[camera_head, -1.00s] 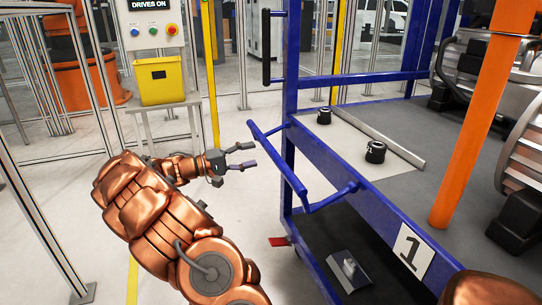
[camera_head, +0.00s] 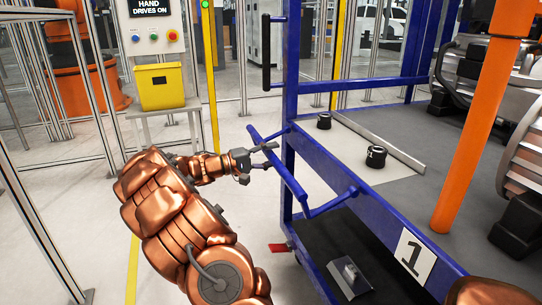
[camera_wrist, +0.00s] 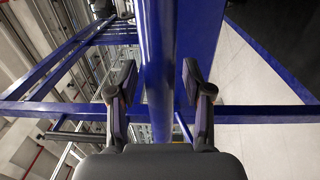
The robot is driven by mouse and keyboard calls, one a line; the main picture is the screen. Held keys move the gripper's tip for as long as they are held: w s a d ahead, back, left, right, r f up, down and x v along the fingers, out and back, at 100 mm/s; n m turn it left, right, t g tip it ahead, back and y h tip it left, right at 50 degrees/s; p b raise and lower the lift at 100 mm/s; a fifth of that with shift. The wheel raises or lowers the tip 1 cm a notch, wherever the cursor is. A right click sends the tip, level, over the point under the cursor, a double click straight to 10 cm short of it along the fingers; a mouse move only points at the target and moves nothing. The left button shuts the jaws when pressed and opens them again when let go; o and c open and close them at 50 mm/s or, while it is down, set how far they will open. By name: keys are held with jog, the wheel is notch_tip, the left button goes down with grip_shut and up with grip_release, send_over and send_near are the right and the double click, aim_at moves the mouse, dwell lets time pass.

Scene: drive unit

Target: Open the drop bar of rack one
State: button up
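Rack one (camera_head: 330,164) is a blue-framed cart with a white "1" plate (camera_head: 411,254) on its side. Its drop bar (camera_head: 290,178) is a blue rail on two short arms, standing out from the rack's left side. My gripper (camera_head: 270,156) is at the left of the bar, its fingertips close to the rail. In the wrist view, the bar (camera_wrist: 157,75) runs lengthwise between the two fingers of my gripper (camera_wrist: 160,80). The fingers are open, with a gap on each side of the bar. Whether anything touches is hard to tell.
Two black cylindrical parts (camera_head: 376,157) stand on the rack's top shelf. An orange post (camera_head: 478,125) rises at the right. A yellow box (camera_head: 160,86) and button panel (camera_head: 152,30) stand behind my arm. Metal fence posts are at the left; the floor left of the rack is clear.

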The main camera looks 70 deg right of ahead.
grip_shut()
dwell(0.3)
